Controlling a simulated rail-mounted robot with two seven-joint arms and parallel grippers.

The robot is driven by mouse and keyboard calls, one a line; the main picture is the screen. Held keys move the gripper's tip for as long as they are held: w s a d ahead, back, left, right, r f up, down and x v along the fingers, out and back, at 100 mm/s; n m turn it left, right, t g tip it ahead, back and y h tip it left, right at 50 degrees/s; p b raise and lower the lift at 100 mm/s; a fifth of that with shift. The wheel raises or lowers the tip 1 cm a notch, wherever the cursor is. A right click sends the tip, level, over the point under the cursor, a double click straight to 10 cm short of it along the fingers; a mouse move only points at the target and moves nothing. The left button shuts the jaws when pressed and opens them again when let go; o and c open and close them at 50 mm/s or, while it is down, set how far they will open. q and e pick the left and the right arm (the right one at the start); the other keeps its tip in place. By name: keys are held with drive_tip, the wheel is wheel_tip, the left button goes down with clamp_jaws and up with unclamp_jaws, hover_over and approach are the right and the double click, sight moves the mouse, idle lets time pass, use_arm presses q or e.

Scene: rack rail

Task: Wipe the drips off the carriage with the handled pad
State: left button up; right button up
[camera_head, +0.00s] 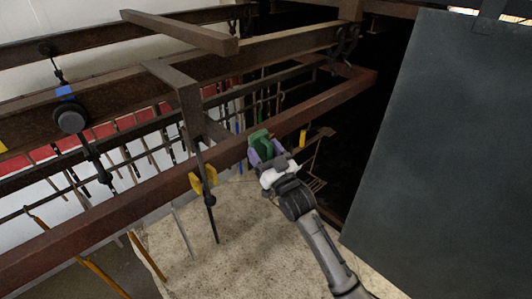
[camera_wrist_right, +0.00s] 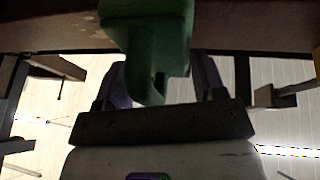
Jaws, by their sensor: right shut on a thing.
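A green handled pad (camera_head: 260,139) is between the purple fingers of my right gripper (camera_head: 264,152) in the head view. The green pad (camera_wrist_right: 158,40) also shows in the right wrist view, with a purple finger of my right gripper (camera_wrist_right: 162,80) on each side. My right gripper is shut on it. The pad overlaps the long red-brown beam (camera_head: 320,105); I cannot tell whether it touches. I cannot make out clearly which part is the carriage, and I see no distinct drips. My left gripper is not in view.
A large dark grey panel (camera_head: 440,140) stands at the right. A dark bracket with a yellow-clipped hanging rod (camera_head: 209,195) is left of my gripper. A roller with a blue tag (camera_head: 70,117) sits on the upper rail. Pale floor (camera_head: 230,235) lies below.

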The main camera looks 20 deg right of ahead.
drive_tip(key=shift+w+a, duration=0.1)
drive_tip(key=shift+w, duration=0.05)
drive_tip(key=shift+w+d+b, duration=0.35)
drive_tip(key=shift+w+d, duration=0.1)
drive_tip(key=shift+d, duration=0.6)
drive_tip(key=shift+w+d+b, duration=0.35)
drive_tip(key=shift+w+d, duration=0.15)
drive_tip(key=shift+d, duration=0.6)
drive_tip(key=shift+w+d+b, duration=0.35)
drive_tip(key=shift+w+d, duration=0.1)
drive_tip(key=shift+d, duration=0.6)
drive_tip(key=shift+w+d, duration=0.1)
drive_tip(key=shift+d, duration=0.25)
drive_tip(key=shift+r, duration=0.1)
drive_tip(key=shift+s+a+p, duration=0.5)
drive_tip(key=shift+a, duration=0.7)
drive_tip(key=shift+s+a+p, duration=0.5)
drive_tip(key=shift+a+p, duration=0.05)
drive_tip(key=shift+a, duration=0.7)
drive_tip(key=shift+s+a+p, duration=0.5)
drive_tip(key=shift+a, duration=0.7)
